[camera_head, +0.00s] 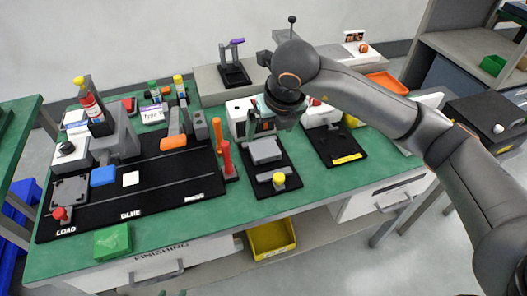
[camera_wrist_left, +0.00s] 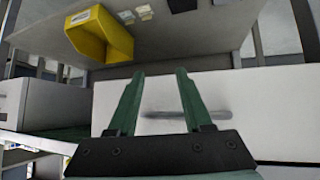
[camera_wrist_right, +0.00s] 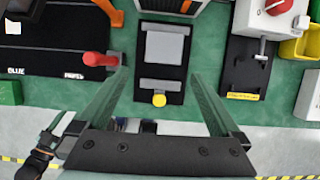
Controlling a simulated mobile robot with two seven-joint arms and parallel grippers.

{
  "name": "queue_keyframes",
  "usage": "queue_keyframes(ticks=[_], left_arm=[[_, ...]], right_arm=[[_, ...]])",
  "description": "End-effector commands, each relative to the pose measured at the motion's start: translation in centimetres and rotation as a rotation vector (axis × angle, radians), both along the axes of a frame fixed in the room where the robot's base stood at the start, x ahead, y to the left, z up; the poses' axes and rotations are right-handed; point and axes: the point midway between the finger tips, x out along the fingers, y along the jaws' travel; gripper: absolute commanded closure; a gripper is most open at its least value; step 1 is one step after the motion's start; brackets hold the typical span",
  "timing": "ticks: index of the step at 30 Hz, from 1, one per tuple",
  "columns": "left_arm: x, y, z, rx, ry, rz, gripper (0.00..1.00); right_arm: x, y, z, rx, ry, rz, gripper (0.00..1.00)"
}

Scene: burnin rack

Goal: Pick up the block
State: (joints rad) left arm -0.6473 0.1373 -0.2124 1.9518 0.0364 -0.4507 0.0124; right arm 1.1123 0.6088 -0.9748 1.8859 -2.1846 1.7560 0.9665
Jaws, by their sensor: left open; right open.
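Which block is meant cannot be told for sure. A green block (camera_head: 112,241) lies on the green bench top near its front left edge. It seems to show at the left edge of the right wrist view (camera_wrist_right: 10,92). A smaller blue block (camera_head: 103,176) sits on the black station mat at left. My right gripper (camera_wrist_right: 154,82) is open and empty above the middle station, well to the right of both blocks. My left gripper (camera_wrist_left: 155,80) is open and empty, low before a white drawer front with a handle; no block shows in its wrist view.
The black station mat (camera_head: 180,188) carries a press, an orange-handled clamp and red handles (camera_head: 227,160). A middle station has a grey plate (camera_wrist_right: 165,47) and yellow knob (camera_wrist_right: 159,100). A yellow bin (camera_head: 271,240) sits below the bench top. Bare bench lies right of the green block.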

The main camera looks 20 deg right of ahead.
Motion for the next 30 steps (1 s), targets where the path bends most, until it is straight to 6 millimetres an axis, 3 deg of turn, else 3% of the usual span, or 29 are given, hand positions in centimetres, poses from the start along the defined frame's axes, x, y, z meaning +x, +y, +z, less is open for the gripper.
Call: queue_keyframes(ticks=[12, 30], left_arm=[[-0.6, -0.1, -0.2, -0.002, 0.013, -0.002, 0.50], [-0.7, 0.1, 0.0, 0.000, 0.011, 0.003, 0.50]], right_arm=[[2.6, -0.4, -5.6, -0.016, -0.006, -0.014, 0.00], [5.2, -0.4, -11.1, -0.015, -0.007, -0.011, 0.00]])
